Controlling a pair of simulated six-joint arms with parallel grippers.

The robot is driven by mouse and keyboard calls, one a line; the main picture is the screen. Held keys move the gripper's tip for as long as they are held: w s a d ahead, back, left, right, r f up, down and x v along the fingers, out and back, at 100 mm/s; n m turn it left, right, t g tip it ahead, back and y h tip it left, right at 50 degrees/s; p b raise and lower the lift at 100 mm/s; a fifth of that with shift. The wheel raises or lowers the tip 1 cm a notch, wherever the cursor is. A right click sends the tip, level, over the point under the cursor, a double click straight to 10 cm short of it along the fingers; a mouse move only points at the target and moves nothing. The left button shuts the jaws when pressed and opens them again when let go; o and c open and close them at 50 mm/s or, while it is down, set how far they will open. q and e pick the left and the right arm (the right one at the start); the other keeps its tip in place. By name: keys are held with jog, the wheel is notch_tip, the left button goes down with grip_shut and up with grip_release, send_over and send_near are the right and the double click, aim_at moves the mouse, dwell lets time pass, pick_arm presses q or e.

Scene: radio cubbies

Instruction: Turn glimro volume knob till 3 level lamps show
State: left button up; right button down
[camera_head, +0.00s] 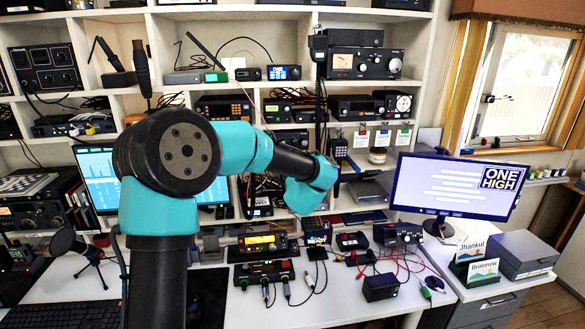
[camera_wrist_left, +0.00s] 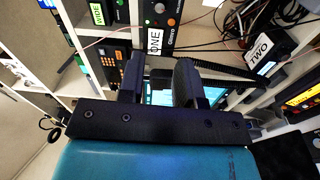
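In the left wrist view, a black unit (camera_wrist_left: 160,20) with a white "ONE" label carries small lettering that seems to read Glimro. A small orange knob (camera_wrist_left: 171,21) and a pale round knob (camera_wrist_left: 159,8) show on its face. No level lamps can be made out. My left gripper (camera_wrist_left: 158,65) is open and empty, its dark fingers apart and pointing toward the shelf just short of this unit. In the head view my left arm reaches across the middle to the shelves; its fingers are hidden, and I cannot pick out the unit there. My right gripper is not in view.
Shelves (camera_head: 233,95) of radios and cables stand close around the arm. The desk below holds an orange-display radio (camera_head: 263,242), cabled boxes and a monitor (camera_head: 455,187).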

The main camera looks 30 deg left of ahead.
pick_arm(q)
jog(key=v, duration=0.2)
jog(key=shift+s+d, duration=0.15)
jog(key=shift+s, duration=0.1)
dwell(0.3)
